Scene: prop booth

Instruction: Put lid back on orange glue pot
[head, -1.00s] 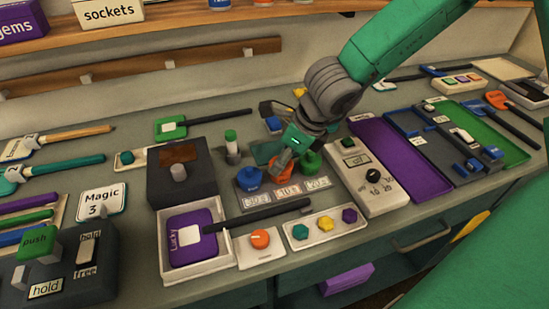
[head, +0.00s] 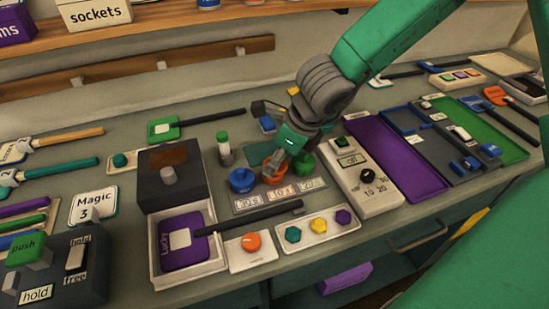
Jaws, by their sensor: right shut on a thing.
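The orange glue pot (head: 273,181) stands between a blue pot (head: 241,180) and a green pot (head: 310,171) in a row on a grey rack with printed labels. My right gripper (head: 275,164) reaches down from the upper right. It is shut on the orange lid at the top of the orange pot, and its fingers hide much of it. The lid appears over the pot, but I cannot tell whether it is seated. My left gripper is out of view.
In front are a white plate with an orange knob (head: 251,240) and a plate of coloured knobs (head: 314,229). A green-capped bottle (head: 224,151) and dark box (head: 172,185) stand to the left.

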